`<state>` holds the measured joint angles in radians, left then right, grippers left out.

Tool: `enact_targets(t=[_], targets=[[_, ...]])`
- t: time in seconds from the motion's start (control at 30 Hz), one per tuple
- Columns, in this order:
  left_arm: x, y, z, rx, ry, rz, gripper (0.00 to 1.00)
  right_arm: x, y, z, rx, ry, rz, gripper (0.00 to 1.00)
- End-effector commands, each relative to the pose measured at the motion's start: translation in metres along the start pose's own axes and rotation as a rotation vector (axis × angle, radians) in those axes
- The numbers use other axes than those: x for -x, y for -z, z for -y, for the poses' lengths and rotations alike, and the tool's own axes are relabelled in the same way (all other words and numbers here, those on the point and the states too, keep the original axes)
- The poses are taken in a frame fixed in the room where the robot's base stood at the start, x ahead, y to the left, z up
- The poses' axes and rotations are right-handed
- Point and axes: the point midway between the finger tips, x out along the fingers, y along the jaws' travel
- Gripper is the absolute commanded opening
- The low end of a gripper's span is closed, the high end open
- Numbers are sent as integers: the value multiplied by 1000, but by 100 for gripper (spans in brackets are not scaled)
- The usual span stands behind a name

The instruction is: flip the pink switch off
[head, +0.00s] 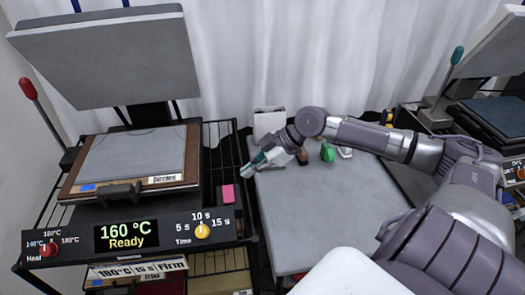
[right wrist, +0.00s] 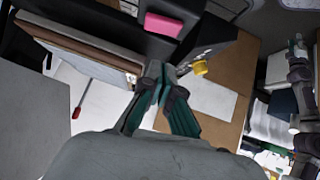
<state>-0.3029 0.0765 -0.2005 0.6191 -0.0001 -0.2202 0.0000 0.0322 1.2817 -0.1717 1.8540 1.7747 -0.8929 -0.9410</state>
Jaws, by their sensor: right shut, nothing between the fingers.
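The pink switch (head: 228,194) is a small pink block on the black right side of the heat press, right of the platen. In the right wrist view the pink switch (right wrist: 163,24) shows near the top, on a black surface. My right gripper (head: 252,164) is shut and empty, at the left edge of the grey table, above and right of the switch and apart from it. In the right wrist view the closed teal fingertips (right wrist: 158,85) are below the switch in the picture. My left gripper is not in view.
The heat press display (head: 127,236) reads 160 °C Ready. A yellow time knob (head: 202,231) and a red heat knob (head: 48,250) sit on its front panel. The press's upper plate (head: 105,55) is raised. A grey table (head: 320,210) stands to the right, with small items at its back.

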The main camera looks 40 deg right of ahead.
Motion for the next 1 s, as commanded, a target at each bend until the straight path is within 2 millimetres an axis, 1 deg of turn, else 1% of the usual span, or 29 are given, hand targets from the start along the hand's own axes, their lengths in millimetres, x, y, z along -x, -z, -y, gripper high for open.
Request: enact_targets(t=[0.03,0.1,0.13,0.4,0.63,1.0], targets=[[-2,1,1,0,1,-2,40,6,-4,2,-2,3,9,0],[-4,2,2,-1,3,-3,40,16,-2,3,0,6,8,0],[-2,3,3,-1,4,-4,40,20,-1,3,-2,6,6,0],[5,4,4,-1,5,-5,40,38,0,3,-3,4,1,0],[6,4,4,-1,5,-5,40,42,0,2,1,2,0,0],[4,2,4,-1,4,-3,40,40,2,2,8,5,-3,0]])
